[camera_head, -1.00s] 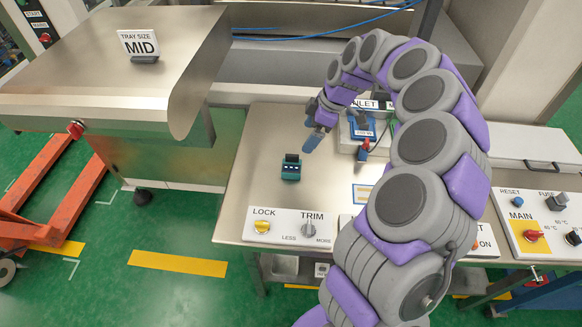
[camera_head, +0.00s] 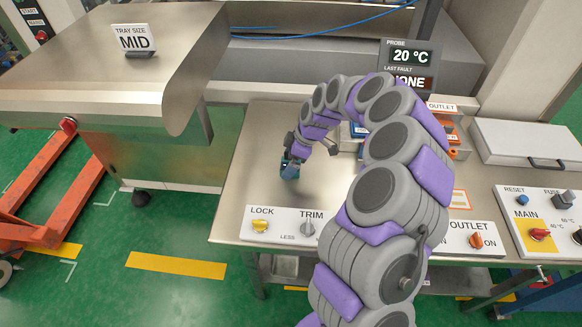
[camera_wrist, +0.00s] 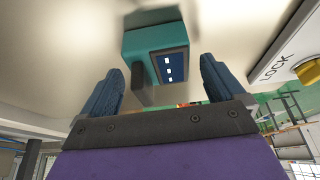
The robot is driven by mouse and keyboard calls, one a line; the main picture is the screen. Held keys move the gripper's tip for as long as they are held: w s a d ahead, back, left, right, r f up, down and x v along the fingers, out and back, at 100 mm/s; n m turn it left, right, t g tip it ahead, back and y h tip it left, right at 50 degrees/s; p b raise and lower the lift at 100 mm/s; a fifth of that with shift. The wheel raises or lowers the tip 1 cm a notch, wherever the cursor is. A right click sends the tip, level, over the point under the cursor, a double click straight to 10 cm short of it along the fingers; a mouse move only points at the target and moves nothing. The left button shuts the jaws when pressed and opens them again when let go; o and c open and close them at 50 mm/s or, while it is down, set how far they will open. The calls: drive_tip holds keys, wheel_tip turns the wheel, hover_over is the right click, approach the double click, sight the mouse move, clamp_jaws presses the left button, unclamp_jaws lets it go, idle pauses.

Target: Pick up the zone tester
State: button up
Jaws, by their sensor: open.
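A small teal device with a dark blue screen and white marks, which I take to be the zone tester (camera_wrist: 138,42), lies on the steel table (camera_head: 255,135). It has a dark handle-like tab. In the wrist view it sits ahead of my gripper (camera_wrist: 162,72), around the gap between the two blue fingers, which are apart with nothing clamped.
LOCK and TRIM knobs (camera_head: 308,229) line the table's front edge. An outlet box (camera_head: 442,106) with blue and orange items stands behind my arm. A probe display (camera_head: 408,68) reads 20 °C. A white case (camera_head: 525,140) lies at right. Bare steel lies left of my gripper.

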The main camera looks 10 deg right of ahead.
drive_tip(key=shift+w+a+f, duration=0.1)
drive_tip(key=shift+a+f, duration=0.1)
drive_tip(key=shift+f, duration=0.35)
drive_tip(key=shift+a+r, duration=0.1)
drive_tip(key=shift+c, duration=0.3)
drive_tip(key=shift+c, duration=0.7)
drive_tip(key=c, duration=0.9)
drive_tip(key=shift+c, duration=0.2)
drive_tip(key=shift+r+p, duration=0.5)
drive_tip(key=shift+r, duration=1.35)
drive_tip(key=s+a, duration=0.1)
drive_tip(key=s, duration=0.4)
drive_tip(key=s+a+p, duration=0.1)
drive_tip(key=s+a, duration=0.1)
drive_tip(key=s, duration=0.3)
drive_tip(key=s+a+r, duration=0.1)
drive_tip(key=s, duration=0.4)
drive_tip(key=shift+s+a+r+p, duration=0.1)
drive_tip(key=shift+s+a+p, duration=0.1)
drive_tip(key=shift+p, duration=0.2)
drive_tip(key=shift+d, duration=0.15)
